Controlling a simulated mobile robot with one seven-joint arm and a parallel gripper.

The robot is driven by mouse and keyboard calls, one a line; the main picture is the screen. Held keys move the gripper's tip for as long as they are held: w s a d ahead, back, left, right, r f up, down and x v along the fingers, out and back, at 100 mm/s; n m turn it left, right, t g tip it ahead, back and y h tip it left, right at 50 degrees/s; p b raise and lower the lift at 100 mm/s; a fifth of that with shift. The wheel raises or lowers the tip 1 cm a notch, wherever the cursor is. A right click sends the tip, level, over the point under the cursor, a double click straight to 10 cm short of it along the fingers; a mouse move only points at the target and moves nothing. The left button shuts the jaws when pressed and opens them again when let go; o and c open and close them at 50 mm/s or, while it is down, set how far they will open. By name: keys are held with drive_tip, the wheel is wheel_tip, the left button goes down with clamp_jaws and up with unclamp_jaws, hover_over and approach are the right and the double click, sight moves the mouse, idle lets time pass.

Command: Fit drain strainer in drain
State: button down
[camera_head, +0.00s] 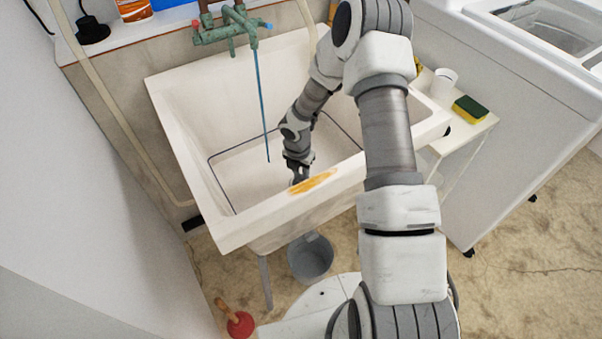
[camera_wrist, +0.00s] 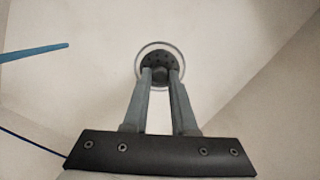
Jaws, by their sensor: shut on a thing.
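My gripper (camera_wrist: 161,74) is shut on the dark, perforated drain strainer (camera_wrist: 160,59) in the wrist view. The drain (camera_wrist: 160,44) shows as a pale round ring around the strainer in the picture. I cannot tell whether the strainer is seated in it or held just above. In the head view my gripper (camera_head: 298,178) reaches down inside the white sink (camera_head: 185,115), its tips hidden behind the front rim. The strainer and drain are hidden there.
A thin blue stream or rod (camera_head: 262,105) runs down from the green faucet (camera_head: 232,25) into the sink, left of my gripper. It also shows at the wrist view's left. A side shelf holds a white cup (camera_head: 444,82) and a sponge (camera_head: 470,109). A bucket (camera_head: 311,258) stands below.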

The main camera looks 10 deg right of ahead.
drive_tip(key=shift+f, duration=0.45)
drive_tip(key=c, duration=0.6)
unclamp_jaws()
drive_tip(key=shift+c, duration=0.2)
drive_tip(key=s+r+m+h+p, duration=0.1)
drive_tip(key=s+r+m+p, duration=0.15)
drive_tip(key=r, duration=1.25)
drive_tip(key=s+r+m+p, duration=0.2)
drive_tip(key=r+m+p, duration=0.2)
drive_tip(key=r, duration=1.1)
drive_tip(key=s+a+r+m+t+y+p, duration=0.1)
drive_tip(key=s+r+m+t+p, duration=0.3)
drive_tip(key=s+r+m, duration=1.7)
wheel_tip(320, 180, up, 2)
drive_tip(key=shift+s+r+t+y+p, duration=0.2)
drive_tip(key=shift+s+t+y+p, duration=0.15)
drive_tip(key=shift+y+p, duration=0.2)
